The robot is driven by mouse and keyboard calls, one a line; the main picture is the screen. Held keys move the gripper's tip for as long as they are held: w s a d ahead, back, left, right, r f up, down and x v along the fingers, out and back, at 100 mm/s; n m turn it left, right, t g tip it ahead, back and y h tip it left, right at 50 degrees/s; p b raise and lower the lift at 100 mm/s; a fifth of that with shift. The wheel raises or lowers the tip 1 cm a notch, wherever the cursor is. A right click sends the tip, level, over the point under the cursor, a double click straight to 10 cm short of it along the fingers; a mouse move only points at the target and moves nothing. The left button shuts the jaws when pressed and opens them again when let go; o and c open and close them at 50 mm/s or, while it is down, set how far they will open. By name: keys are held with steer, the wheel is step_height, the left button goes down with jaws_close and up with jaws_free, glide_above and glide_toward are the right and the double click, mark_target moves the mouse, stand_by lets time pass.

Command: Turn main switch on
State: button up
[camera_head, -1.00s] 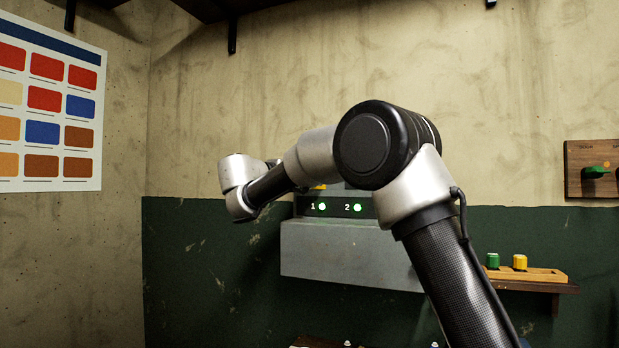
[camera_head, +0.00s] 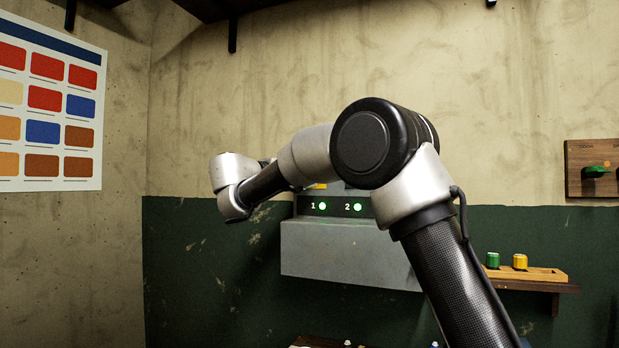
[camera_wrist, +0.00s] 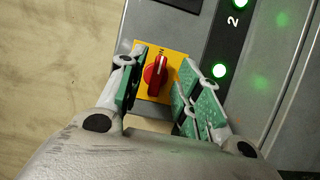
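The main switch (camera_wrist: 155,77) is a red rotary knob on a yellow plate, set in the grey machine panel. Its handle, with a pale stripe, points toward the top of the wrist view, near a small dark mark too small to read surely. In the head view only a sliver of the yellow plate (camera_head: 320,186) shows behind my arm. My gripper (camera_wrist: 160,86) is open, with green-padded fingers on either side of the knob. Gaps show between the pads and the knob; whether the tips reach its depth cannot be told. The gripper is hidden in the head view.
The grey machine (camera_head: 345,250) stands against the wall, with green lights marked 1 (camera_head: 322,206) and 2 (camera_head: 357,207) lit. A wooden shelf (camera_head: 540,275) with a green and a yellow spool-like item is at right. A colour chart (camera_head: 45,110) hangs at left.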

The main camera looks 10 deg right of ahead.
steer(key=v, duration=1)
